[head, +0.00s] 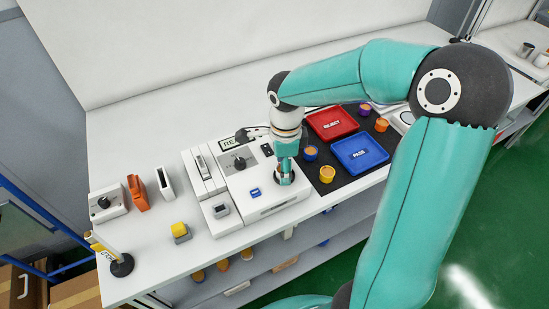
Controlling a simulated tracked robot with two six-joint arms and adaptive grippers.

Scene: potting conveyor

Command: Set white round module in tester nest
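The white tester (265,208) stands mid-bench, with a dark knob, a small blue label and a display partly covered by my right arm. My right gripper (285,177) is at the tester's right part, pointing down over a dark round spot that may be the nest. Its fingers are too small and too covered to tell whether they are open or shut. I cannot make out a white round module at the gripper. A white item with a round outline (407,117) shows partly behind my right arm; I cannot tell what it is. My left gripper is out of view.
A red REJECT tray (331,123) and a blue PASS tray (360,152) lie on a dark mat, with several orange-topped round parts around them. A yellow-topped block (180,231) and an orange holder (138,193) stand left.

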